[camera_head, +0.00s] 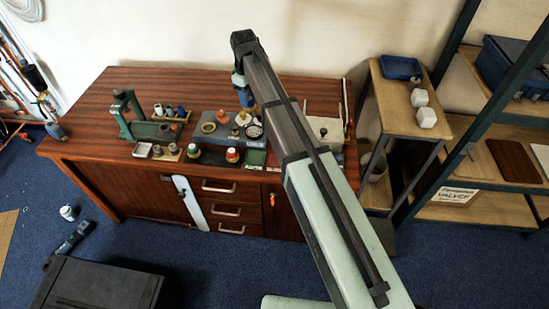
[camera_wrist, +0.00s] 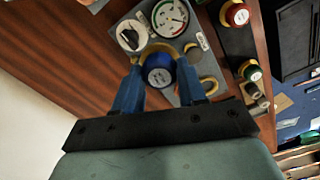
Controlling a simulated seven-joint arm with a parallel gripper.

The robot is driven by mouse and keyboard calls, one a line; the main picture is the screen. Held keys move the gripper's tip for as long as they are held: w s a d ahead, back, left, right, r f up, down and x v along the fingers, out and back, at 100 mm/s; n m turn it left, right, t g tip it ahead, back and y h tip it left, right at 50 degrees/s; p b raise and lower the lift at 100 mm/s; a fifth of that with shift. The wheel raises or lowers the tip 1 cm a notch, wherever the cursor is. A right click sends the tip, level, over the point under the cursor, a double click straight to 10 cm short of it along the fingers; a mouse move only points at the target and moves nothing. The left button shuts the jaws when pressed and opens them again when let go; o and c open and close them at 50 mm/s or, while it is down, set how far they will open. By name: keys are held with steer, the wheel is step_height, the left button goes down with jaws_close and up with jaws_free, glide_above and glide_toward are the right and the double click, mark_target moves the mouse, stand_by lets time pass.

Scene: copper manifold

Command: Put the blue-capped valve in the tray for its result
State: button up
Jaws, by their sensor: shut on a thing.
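The blue-capped valve (camera_wrist: 160,72) shows in the wrist view as a round blue cap with a pale label, brass-coloured around its far side. My gripper (camera_wrist: 158,84) has its two blue fingers closed on either side of it. In the head view my gripper (camera_head: 244,98) is over the grey test block (camera_head: 206,124) on the bench. I cannot tell whether the valve still touches the block. Which result each tray stands for is not readable.
A red-capped valve (camera_head: 232,155) and a green-capped one (camera_head: 194,151) stand in front of the block. A dial gauge (camera_wrist: 170,18) and a black knob (camera_wrist: 132,36) are near my fingers. A green press (camera_head: 126,116) stands left. A blue tray (camera_head: 401,67) sits on the right stand.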

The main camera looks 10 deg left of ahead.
steer(key=s+d+f+m, duration=0.2)
steer(key=s+d+f, duration=0.1)
steer(key=s+d, duration=0.85)
steer(key=shift+s+a+f, duration=0.1)
steer(key=shift+f, duration=2.15)
steer(key=shift+s+f, duration=0.1)
steer(key=shift+f, duration=2.15)
steer(key=shift+f, duration=0.1)
steer(key=o, duration=1.2)
step_height(320, 180, up, 12)
steer(key=shift+r, duration=0.1)
